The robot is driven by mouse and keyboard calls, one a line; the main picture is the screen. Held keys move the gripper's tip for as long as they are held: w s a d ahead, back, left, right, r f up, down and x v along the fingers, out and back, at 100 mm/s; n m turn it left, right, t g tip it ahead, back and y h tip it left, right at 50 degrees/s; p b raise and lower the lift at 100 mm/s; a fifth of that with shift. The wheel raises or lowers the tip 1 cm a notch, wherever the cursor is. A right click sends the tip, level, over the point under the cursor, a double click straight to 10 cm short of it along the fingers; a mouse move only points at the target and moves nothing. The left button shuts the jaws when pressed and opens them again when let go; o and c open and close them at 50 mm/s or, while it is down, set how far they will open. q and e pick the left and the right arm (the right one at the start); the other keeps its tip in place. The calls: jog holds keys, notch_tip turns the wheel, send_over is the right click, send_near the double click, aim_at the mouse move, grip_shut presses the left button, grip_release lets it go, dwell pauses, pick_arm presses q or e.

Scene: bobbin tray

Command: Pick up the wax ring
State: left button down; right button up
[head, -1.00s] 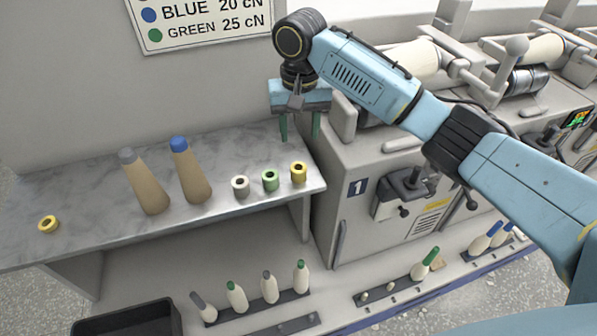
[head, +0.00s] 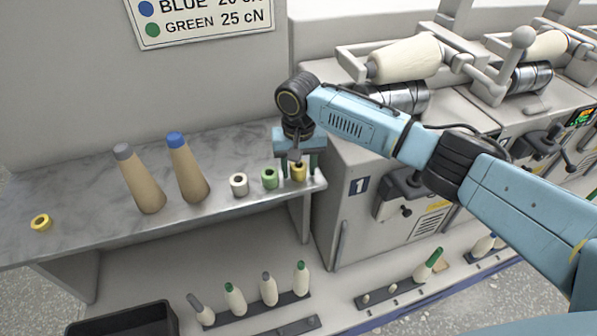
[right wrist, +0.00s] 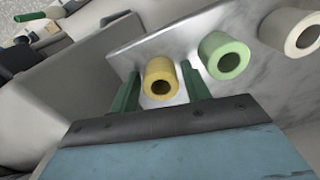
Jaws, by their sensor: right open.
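Three short hollow rings stand in a row near the right end of the marble shelf: white (head: 239,185), green (head: 269,178) and yellow (head: 299,174). A flatter yellow ring (head: 41,222) lies alone at the shelf's left end. Nothing marks which ring is wax. My right gripper (head: 298,169) is open, pointing down, with a green finger on each side of the yellow ring in the row. In the right wrist view this yellow ring (right wrist: 161,82) sits between the open fingertips, with the green ring (right wrist: 224,56) just beyond one finger. My left gripper is out of view.
Two tall tan cones, grey-tipped (head: 140,180) and blue-tipped (head: 188,170), stand on the shelf (head: 90,220) left of the rings. The machine (head: 350,220) rises close on the right. The shelf's left half is mostly bare.

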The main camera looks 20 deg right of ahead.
jog(key=shift+f, duration=0.15)
jog(key=c, duration=0.7)
jog(key=shift+c, duration=0.2)
